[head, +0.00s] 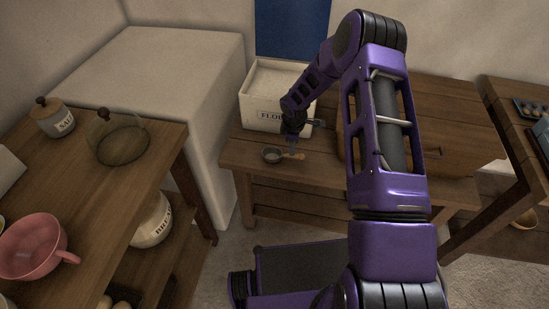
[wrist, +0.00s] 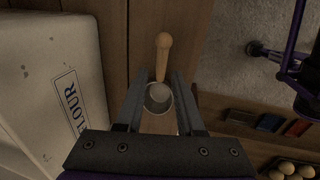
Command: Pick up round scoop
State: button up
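The round scoop (head: 271,155) has a small metal bowl and a pale wooden handle. It lies on the wooden table (head: 240,155) in front of the flour box, its handle pointing right in the head view. My gripper (head: 293,138) points down near and just above it. In the wrist view the scoop bowl (wrist: 158,98) shows between the two fingers of my gripper (wrist: 161,76), and the handle extends beyond the fingertips. The fingers are apart, with visible space between them. I cannot tell whether either finger touches the bowl.
The white flour box (head: 262,98) stands close behind the scoop; it fills the left of the wrist view (wrist: 50,80). A brown case (head: 445,160) is on the same table to the right.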

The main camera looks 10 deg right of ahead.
aim_at(283, 156)
jog(key=shift+w+a+f, duration=0.1)
jog(key=shift+w+f, duration=0.1)
jog(key=shift+f, duration=0.95)
jog(key=shift+w+d+f, duration=0.1)
jog(key=shift+w+f, duration=0.1)
jog(key=shift+f, duration=0.95)
jog(key=shift+w+a+f, duration=0.1)
jog(key=shift+w+f, duration=0.1)
jog(key=shift+f, duration=0.95)
grip_shut()
